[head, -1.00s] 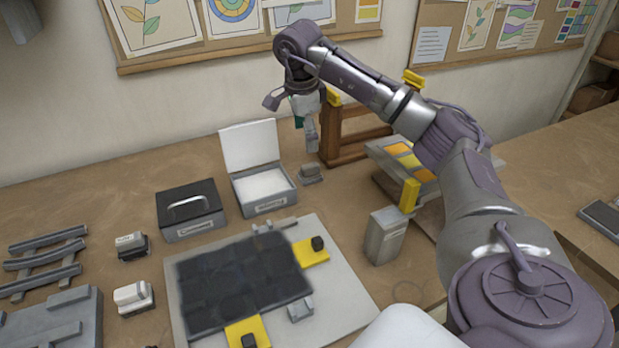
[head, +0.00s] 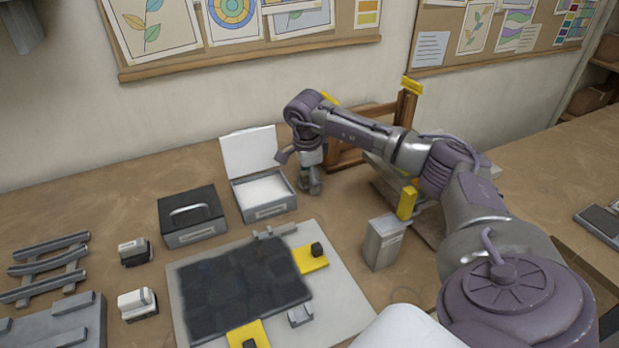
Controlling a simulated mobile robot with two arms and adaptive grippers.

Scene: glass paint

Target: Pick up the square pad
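My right gripper (head: 310,184) points down at the table just right of an open box (head: 264,207), at the spot of a small grey block. That block may be the square pad, but the gripper hides nearly all of it. Whether the fingers are open or shut on it is too small to tell. The open box has a raised lid and a flat white square filling. My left gripper does not show.
A dark-lidded box (head: 191,217) with a handle stands left of the open box. A grey board (head: 345,300) with a dark panel (head: 245,288) lies in front. A grey canister (head: 384,242) and wooden rack (head: 362,137) stand right. Two small white-topped blocks (head: 134,252) (head: 137,304) sit left.

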